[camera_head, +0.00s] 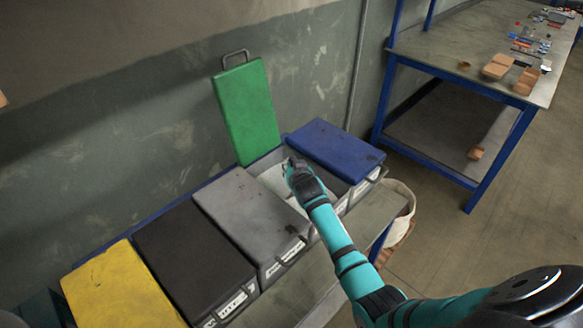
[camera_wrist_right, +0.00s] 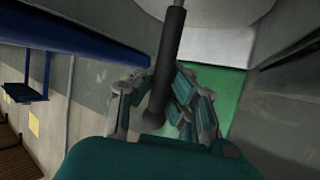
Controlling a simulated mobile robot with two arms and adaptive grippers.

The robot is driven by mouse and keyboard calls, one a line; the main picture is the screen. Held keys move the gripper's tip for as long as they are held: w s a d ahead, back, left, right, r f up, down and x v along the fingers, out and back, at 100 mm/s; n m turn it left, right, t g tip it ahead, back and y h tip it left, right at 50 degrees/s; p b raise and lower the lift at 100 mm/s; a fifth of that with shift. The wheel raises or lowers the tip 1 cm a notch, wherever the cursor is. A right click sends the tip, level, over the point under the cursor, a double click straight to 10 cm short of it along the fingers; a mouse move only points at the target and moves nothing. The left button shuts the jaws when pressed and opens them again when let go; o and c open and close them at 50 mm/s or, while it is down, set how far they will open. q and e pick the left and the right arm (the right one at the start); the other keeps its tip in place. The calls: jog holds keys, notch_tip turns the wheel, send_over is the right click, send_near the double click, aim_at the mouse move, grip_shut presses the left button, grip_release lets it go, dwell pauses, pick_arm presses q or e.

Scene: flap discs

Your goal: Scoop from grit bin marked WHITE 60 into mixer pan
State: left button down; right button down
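The open grit bin (camera_head: 335,182) stands between the grey-lidded and blue-lidded bins, its green lid (camera_head: 247,108) raised against the wall. Pale material (camera_head: 272,180) shows inside; its label is not readable. My right gripper (camera_head: 294,168) is over this opening, with the teal arm reaching in from the lower right. In the right wrist view my fingers (camera_wrist_right: 158,88) stand on both sides of a dark rod-like handle (camera_wrist_right: 168,50). Whether they grip it is unclear. A pale rounded surface is at the top. The mixer pan and my left gripper are not recognisable in view.
Closed bins with grey (camera_head: 245,210), black (camera_head: 190,258) and yellow (camera_head: 118,290) lids stand to the left, a blue-lidded one (camera_head: 333,150) to the right. A pale bucket (camera_head: 398,205) stands beyond. A blue-framed workbench (camera_head: 455,65) holds small parts. Floor between is clear.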

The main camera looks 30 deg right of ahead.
jog(key=s+d+p, duration=0.1)
jog(key=s+d, duration=0.2)
jog(key=s, duration=0.1)
jog(key=w+a+f+t+b, duration=0.1)
jog(key=b, duration=0.2)
jog(key=w+a+f+m+t+b, duration=0.1)
jog(key=w+b, duration=0.1)
jog(key=b, duration=0.2)
jog(key=shift+f+m+y+b, duration=0.15)
jog(key=shift+m+y+b, duration=0.15)
jog(key=s+d+r+m+t+p, duration=0.1)
jog(key=s+r+t+p, duration=0.1)
jog(key=r, duration=0.5)
jog(key=s+d+r+m+t+p, duration=0.2)
jog(key=r+p, duration=0.3)
jog(key=r, duration=0.2)
jog(key=shift+s+d, duration=0.15)
jog(key=shift+s, duration=0.15)
